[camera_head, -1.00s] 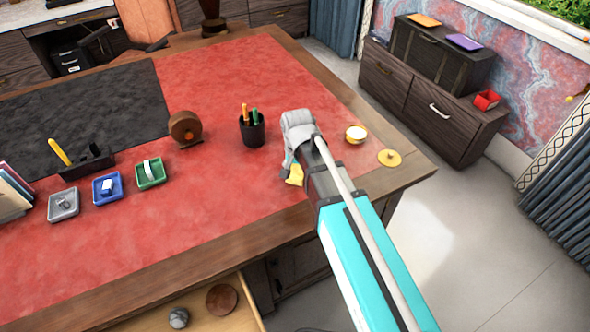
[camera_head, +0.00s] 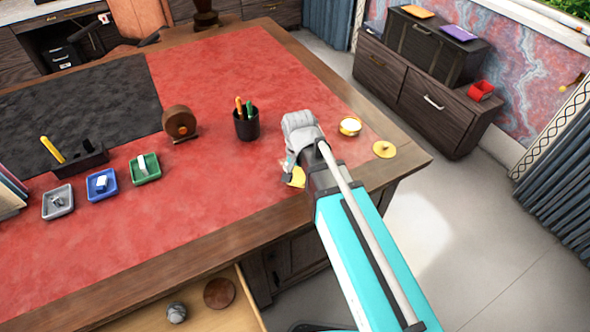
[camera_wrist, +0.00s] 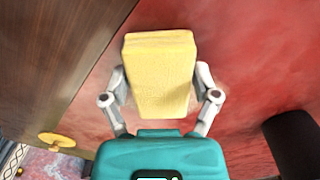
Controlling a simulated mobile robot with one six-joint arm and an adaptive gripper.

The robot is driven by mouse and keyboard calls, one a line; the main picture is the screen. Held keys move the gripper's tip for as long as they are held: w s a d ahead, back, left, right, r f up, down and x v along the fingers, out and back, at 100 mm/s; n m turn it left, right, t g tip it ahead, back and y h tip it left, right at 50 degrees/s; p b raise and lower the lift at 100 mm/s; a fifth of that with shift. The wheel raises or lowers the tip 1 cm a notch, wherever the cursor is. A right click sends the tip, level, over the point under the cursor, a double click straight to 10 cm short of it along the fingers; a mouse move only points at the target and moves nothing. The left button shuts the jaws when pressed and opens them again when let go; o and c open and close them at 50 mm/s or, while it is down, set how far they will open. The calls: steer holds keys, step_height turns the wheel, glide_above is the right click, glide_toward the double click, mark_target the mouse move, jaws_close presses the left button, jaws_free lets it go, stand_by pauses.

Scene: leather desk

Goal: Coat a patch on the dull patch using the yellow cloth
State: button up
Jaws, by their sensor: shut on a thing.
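The yellow cloth (camera_wrist: 160,72) shows as a folded block between the two fingers of my gripper (camera_wrist: 160,92) in the wrist view. My gripper is shut on it, over the red leather desk top (camera_wrist: 245,60) near the front edge. In the head view a yellow corner of the cloth (camera_head: 298,178) shows below my gripper (camera_head: 291,172); my wrist hides the rest. I cannot tell whether the cloth touches the leather. The dull patch is not clearly distinguishable. A round tin (camera_head: 350,126) with pale contents stands right of my gripper, with a yellow lid (camera_head: 384,149) beside it.
A black pen cup (camera_head: 247,126) stands left of my gripper, and a brown round dispenser (camera_head: 180,124) further left. Grey (camera_head: 58,202), blue (camera_head: 103,185) and green (camera_head: 146,169) trays sit at the left. An open drawer (camera_head: 245,310) juts out below. Red leather in front of the cup is clear.

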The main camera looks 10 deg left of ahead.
steer(key=shift+d, duration=0.1)
stand_by(0.3)
steer(key=shift+w+d, duration=0.7)
steer(key=shift+d, duration=0.2)
steer(key=shift+w+a, duration=0.1)
steer(key=shift+w+a, duration=0.6)
steer(key=shift+w, duration=0.15)
steer(key=shift+w+a, duration=0.55)
steer(key=shift+w, duration=0.2)
steer(key=shift+w, duration=0.1)
steer(key=shift+w+a, duration=1.2)
steer(key=shift+w, duration=0.3)
steer(key=shift+w+a, duration=0.6)
steer(key=shift+w, duration=0.2)
steer(key=shift+w+a, duration=0.6)
steer(key=shift+w, duration=0.2)
